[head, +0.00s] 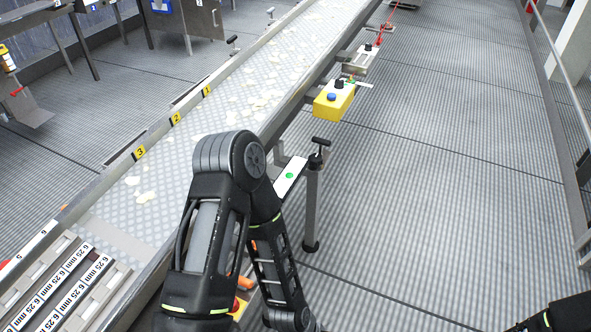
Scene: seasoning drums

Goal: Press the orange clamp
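A small orange piece (245,283) shows between the links of my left arm at the bottom centre, beside the conveyor's near side. It may be the orange clamp, but my arm hides most of it and I cannot tell its position. My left arm bends at the elbow above the conveyor's edge and runs down to the bottom edge; its gripper is out of the picture. Only a dark part of my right arm shows in the bottom right corner, and its gripper is out of view too.
A long conveyor (180,147) with pale flakes runs diagonally to the upper right. A yellow control box (333,101) with a blue button hangs at its side. A post with a black handle (313,195) stands right of my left arm. The ribbed floor (450,160) at right is clear.

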